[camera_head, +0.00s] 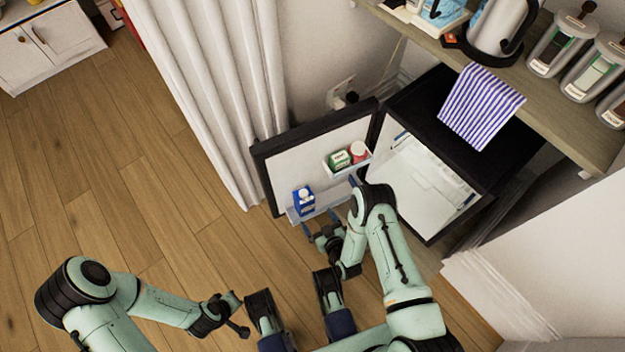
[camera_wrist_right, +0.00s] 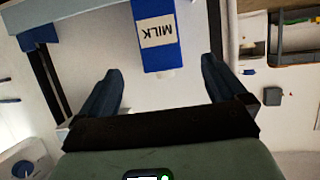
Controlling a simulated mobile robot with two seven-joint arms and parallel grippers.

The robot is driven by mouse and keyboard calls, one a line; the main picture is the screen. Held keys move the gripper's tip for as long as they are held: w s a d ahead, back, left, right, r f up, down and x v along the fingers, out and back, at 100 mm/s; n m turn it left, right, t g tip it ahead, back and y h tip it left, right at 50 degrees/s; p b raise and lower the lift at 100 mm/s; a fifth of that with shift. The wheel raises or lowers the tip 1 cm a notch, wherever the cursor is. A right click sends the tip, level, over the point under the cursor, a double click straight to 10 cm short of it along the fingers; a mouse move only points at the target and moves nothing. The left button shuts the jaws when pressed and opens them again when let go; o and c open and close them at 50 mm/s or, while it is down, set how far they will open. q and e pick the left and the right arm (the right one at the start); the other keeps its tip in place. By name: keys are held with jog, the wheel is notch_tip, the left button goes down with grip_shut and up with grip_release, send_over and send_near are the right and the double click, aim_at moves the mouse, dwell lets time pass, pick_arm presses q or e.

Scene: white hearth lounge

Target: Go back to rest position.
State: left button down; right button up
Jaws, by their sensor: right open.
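My right gripper (camera_head: 320,223) is open in front of the open fridge door's lower shelf. In the right wrist view its two fingers (camera_wrist_right: 160,66) stand apart with nothing between their tips. The blue and white milk carton (camera_head: 303,200) stands on that shelf; in the wrist view the carton (camera_wrist_right: 155,35) shows just beyond the fingers, apart from them. My left gripper (camera_head: 239,314) is low in the head view, over the wooden floor, well away from the fridge.
The black-framed fridge door (camera_head: 262,165) stands open beside a white curtain (camera_head: 205,80). A green carton (camera_head: 339,160) and a red-and-white jar (camera_head: 358,152) sit on its upper shelf. A striped cloth (camera_head: 480,105) hangs over the fridge (camera_head: 425,95). Floor at left is clear.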

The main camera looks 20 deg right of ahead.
jog(key=s+d+r+m+g, duration=0.2)
jog(key=s+m+g, duration=0.3)
jog(key=s, duration=0.4)
jog(key=s+d+r+m+g, duration=0.1)
jog(key=s+r+m+g, duration=0.1)
jog(key=s+g, duration=0.55)
pick_arm(q)
jog(key=s+d+r+g+p, duration=0.1)
jog(key=s+d+r+p, duration=0.1)
jog(key=r+p, duration=0.5)
jog(key=s+d+r+g+h+p, duration=0.1)
jog(key=s+r+p, duration=0.2)
jog(key=r+p, duration=0.4)
jog(key=s+d+r+m+g+p, duration=0.1)
jog(key=s+d+r+p, duration=0.1)
jog(key=r+p, duration=0.6)
jog(key=shift+s+d+r+h, duration=0.25)
jog(key=shift+d+r+h, duration=0.15)
jog(key=shift+r, duration=0.45)
pick_arm(e)
jog(key=s+a+r, duration=0.2)
jog(key=r, duration=0.5)
jog(key=s+a+r+n+g+y, duration=0.1)
jog(key=s+a+r, duration=0.1)
jog(key=r, duration=0.6)
jog(key=s+a+r+g, duration=0.1)
jog(key=s+r, duration=0.3)
jog(key=r, duration=0.4)
jog(key=shift+s+a+r+y, duration=0.25)
jog(key=shift+a+y, duration=0.15)
